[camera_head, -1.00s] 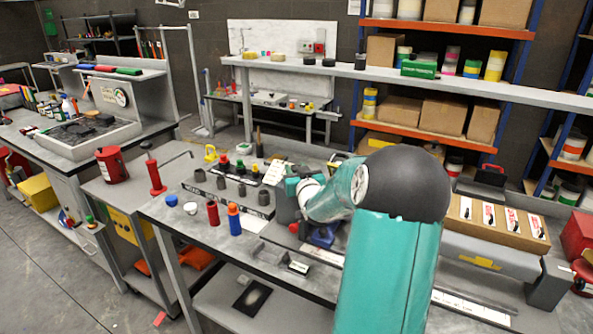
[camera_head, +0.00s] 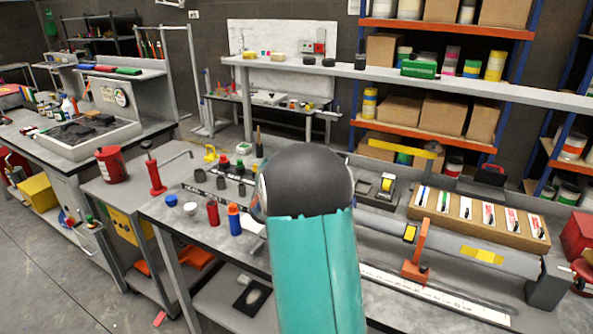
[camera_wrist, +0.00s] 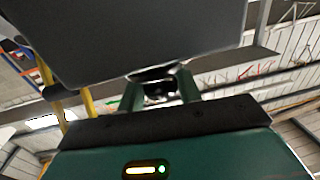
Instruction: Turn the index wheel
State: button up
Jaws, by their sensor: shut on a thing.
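My gripper (camera_wrist: 160,90) shows in the wrist view, its two green fingers close together and shut on a small dark part (camera_wrist: 153,73). A large dark grey flat panel (camera_wrist: 150,30) fills the upper middle of that view, just beyond the fingertips. I cannot tell whether the dark part belongs to this panel. In the head view my turquoise arm and its black joint hide the gripper and whatever it holds. I cannot pick out the index wheel with certainty in either view.
Red (camera_head: 212,212) and blue (camera_head: 234,219) bottles stand left of my arm on the bench. To the right are an orange upright clamp (camera_head: 415,255), a long grey beam (camera_head: 470,245) and a cardboard tray (camera_head: 440,208) of cards. A shelf (camera_head: 450,83) runs behind.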

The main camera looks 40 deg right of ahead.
jog(key=m+g, duration=0.2)
jog(key=g, duration=0.2)
jog(key=m+g+h, duration=0.1)
jog(key=m+g, duration=0.2)
jog(key=g, duration=0.1)
jog(key=shift+w+m, duration=0.15)
jog(key=shift+m, duration=0.15)
jog(key=shift+m+g+y, duration=0.45)
jog(key=shift+m+g, duration=0.7)
jog(key=shift+g, duration=0.65)
jog(key=shift+m+g+y, duration=0.45)
jog(key=shift+m+g, duration=0.7)
jog(key=shift+g, duration=0.65)
jog(key=shift+r, duration=0.1)
jog(key=o, duration=1)
jog(key=shift+c, duration=0.2)
notch_tip(320, 180, up, 3)
jog(key=s+a+r, duration=0.9)
jog(key=s+r, duration=0.1)
jog(key=s, duration=0.1)
